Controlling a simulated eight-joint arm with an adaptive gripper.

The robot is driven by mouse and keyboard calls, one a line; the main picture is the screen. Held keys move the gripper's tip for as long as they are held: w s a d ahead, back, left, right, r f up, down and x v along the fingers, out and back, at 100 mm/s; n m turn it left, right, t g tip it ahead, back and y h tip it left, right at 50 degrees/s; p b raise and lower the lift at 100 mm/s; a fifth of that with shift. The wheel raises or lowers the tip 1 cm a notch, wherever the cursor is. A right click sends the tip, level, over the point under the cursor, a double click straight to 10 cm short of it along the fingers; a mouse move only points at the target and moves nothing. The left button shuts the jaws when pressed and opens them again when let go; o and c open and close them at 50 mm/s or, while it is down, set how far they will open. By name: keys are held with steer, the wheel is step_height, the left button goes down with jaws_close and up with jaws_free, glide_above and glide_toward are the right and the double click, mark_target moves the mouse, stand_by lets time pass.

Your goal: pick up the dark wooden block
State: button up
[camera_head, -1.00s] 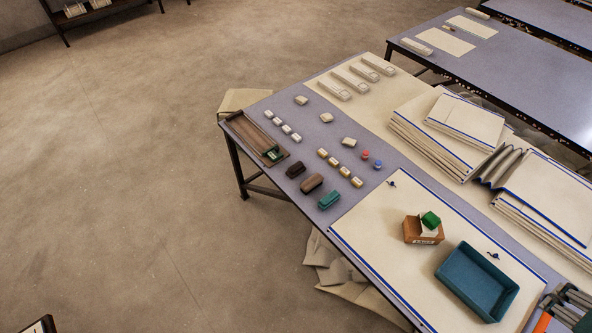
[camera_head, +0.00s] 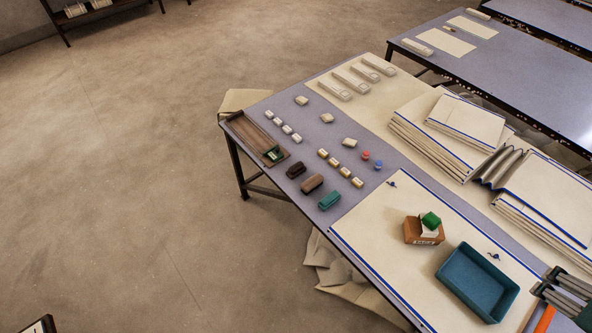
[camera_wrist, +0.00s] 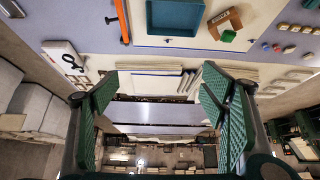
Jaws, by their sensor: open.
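The dark wooden block (camera_head: 296,170) is the darkest of a short row of blocks near the table's left edge in the head view. A lighter brown block (camera_head: 312,183) and a teal block (camera_head: 329,200) lie beside it, toward the front. My gripper (camera_head: 562,290) is at the lower right edge of the head view, far from the dark block and right of the teal tray. In the wrist view my gripper (camera_wrist: 158,95) has its green fingers wide apart with nothing between them. I cannot make out the dark block in the wrist view.
A teal tray (camera_head: 449,268) and a cardboard box (camera_head: 412,231) with a green cube (camera_head: 431,220) stand on the cream mat. A wooden tray (camera_head: 243,130) lies left of the dark block. Small pale and gold blocks sit nearby. Stacked cloths (camera_head: 470,118) lie at the right.

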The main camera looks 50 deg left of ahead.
steer(key=w+a+r+n+g+y, duration=0.15)
steer(key=w+a+n, duration=0.35)
steer(key=w+a, duration=1.1)
steer(key=w+a+f+n+g+b, duration=0.1)
steer(key=w+a+f+n, duration=0.15)
steer(key=a, duration=0.65)
steer(key=w+a+f+n+g, duration=0.1)
steer(key=a+f, duration=0.2)
steer(key=a, duration=0.6)
steer(key=w+a+f+n+g+b, duration=0.1)
steer(key=w+a+f, duration=0.1)
steer(key=a, duration=0.7)
steer(key=n+g+h, duration=0.2)
steer(key=n+g, duration=0.1)
steer(key=n, duration=0.5)
glide_above(297, 167)
steer(key=shift+t, duration=0.25)
step_height(297, 167, down, 32)
steer(key=shift+w+d+f+b, duration=0.15)
steer(key=shift+b, duration=0.2)
steer(key=shift+f, duration=0.15)
